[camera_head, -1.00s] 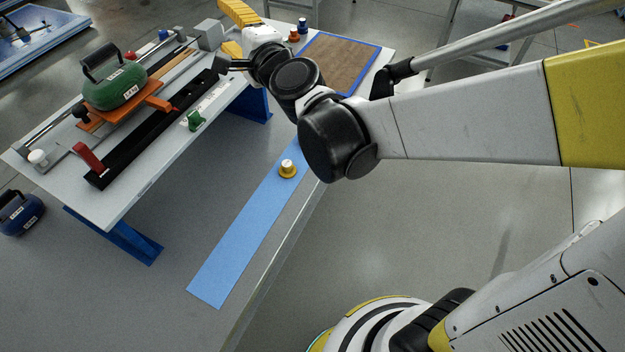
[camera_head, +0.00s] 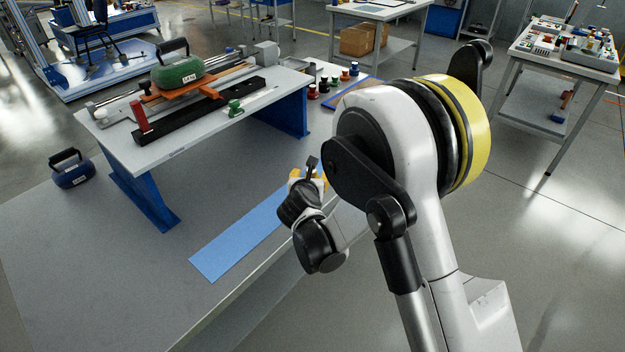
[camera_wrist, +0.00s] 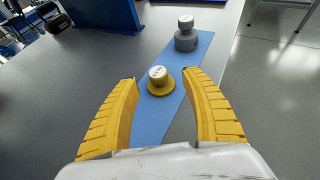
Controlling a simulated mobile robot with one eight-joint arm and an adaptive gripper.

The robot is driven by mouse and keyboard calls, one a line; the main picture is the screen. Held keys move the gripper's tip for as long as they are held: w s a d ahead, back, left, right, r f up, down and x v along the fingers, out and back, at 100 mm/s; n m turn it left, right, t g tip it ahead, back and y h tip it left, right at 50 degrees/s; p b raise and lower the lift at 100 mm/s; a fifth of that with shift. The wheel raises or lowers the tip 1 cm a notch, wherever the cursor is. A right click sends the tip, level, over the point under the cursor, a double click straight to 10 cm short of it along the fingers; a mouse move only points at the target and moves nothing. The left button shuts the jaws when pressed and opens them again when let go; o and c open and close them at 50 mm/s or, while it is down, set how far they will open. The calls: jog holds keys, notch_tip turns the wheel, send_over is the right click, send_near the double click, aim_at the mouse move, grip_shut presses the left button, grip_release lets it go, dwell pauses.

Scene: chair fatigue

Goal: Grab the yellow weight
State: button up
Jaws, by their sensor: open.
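The yellow weight (camera_wrist: 160,88), a round disc with a pale, marked knob, stands upright on the blue strip (camera_wrist: 152,125) in the wrist view. My gripper (camera_wrist: 159,76) has its two yellow fingers spread wide, with the weight showing between their tips and nothing gripped. I cannot tell how far above the weight the fingertips are. In the head view my gripper (camera_head: 308,177) is low over the upper part of the blue strip (camera_head: 238,240). The yellow weight is hidden there by my arm.
A grey weight (camera_wrist: 187,41) stands on the strip beyond the yellow one. A raised bench (camera_head: 190,120) carries a green weight (camera_head: 178,74) on a rig. A blue weight (camera_head: 73,173) is at the left. Several small weights stand near the bench's right end.

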jog(key=b+x, duration=0.1)
jog(key=x, duration=0.1)
jog(key=b+x, duration=0.1)
jog(key=x, duration=0.2)
jog(key=shift+a+f, duration=0.2)
jog(key=shift+f, duration=0.15)
jog(key=shift+w, duration=0.3)
grip_shut()
